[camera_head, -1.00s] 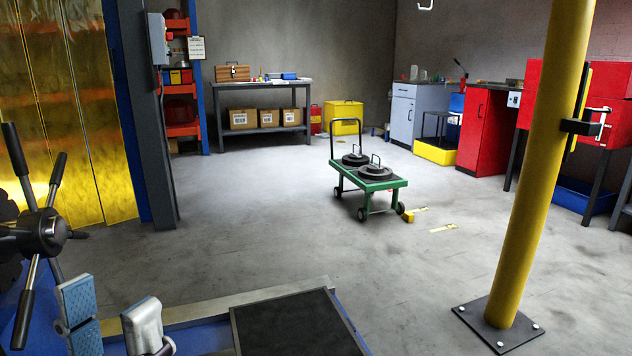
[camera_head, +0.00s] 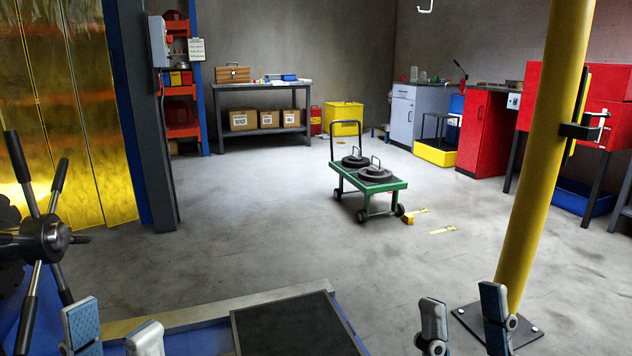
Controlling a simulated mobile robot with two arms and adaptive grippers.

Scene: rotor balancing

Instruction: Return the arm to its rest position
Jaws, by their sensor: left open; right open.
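My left gripper (camera_head: 113,335) is at the bottom left, with its two blue-and-grey padded fingers apart and nothing between them. It is beside the machine with the black spoked handwheel (camera_head: 42,238), in front of the blue bench. My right gripper (camera_head: 464,315) is at the bottom right, with its fingers apart and empty, in front of the foot of the yellow post. Both arms behind the grippers are below the frame.
A blue bench with a black plate (camera_head: 298,326) lies between the grippers. A yellow post (camera_head: 540,170) stands on a bolted base at right. A green cart (camera_head: 368,182) with black discs is on open floor. A red cabinet (camera_head: 485,130) and a table (camera_head: 262,88) are further back.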

